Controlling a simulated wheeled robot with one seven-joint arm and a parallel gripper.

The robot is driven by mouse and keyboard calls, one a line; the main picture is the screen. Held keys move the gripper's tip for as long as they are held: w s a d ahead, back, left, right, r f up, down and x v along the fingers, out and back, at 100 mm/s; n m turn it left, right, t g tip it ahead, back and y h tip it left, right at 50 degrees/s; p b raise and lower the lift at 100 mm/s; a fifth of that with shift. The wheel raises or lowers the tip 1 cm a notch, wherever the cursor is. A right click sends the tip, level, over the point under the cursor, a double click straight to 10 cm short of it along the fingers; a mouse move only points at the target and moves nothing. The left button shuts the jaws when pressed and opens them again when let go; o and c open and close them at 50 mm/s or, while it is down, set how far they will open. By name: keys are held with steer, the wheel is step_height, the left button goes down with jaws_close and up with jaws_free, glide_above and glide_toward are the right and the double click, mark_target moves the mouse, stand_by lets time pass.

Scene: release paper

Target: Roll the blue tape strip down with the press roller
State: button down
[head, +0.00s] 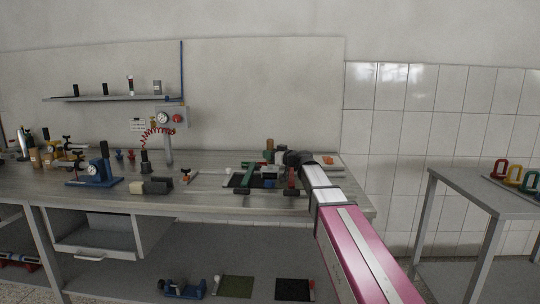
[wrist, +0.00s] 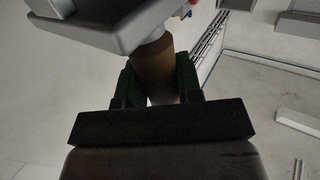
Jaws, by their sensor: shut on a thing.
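My gripper (wrist: 158,78) is shut on a brown round handle (wrist: 156,62) in the wrist view, with one dark green finger on each side. The handle joins a grey block (wrist: 105,28) at the top; this looks like the press roller, but its roller part cannot be made out. In the head view my gripper (head: 268,155) is small, over the right part of the bench. A small blue patch (head: 269,184) on the work area below it may be the blue tape strip; it is partly hidden and too small to be sure.
The grey bench (head: 210,194) carries a blue press-like tool (head: 98,175) at left and a gauge post (head: 168,145) behind. A green bar (head: 246,178) and a red bar (head: 291,180) stand by the work area. A side table (head: 480,190) is at right.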

steer(key=shift+f, duration=0.45)
stand_by(0.5)
steer(key=shift+w, duration=0.1)
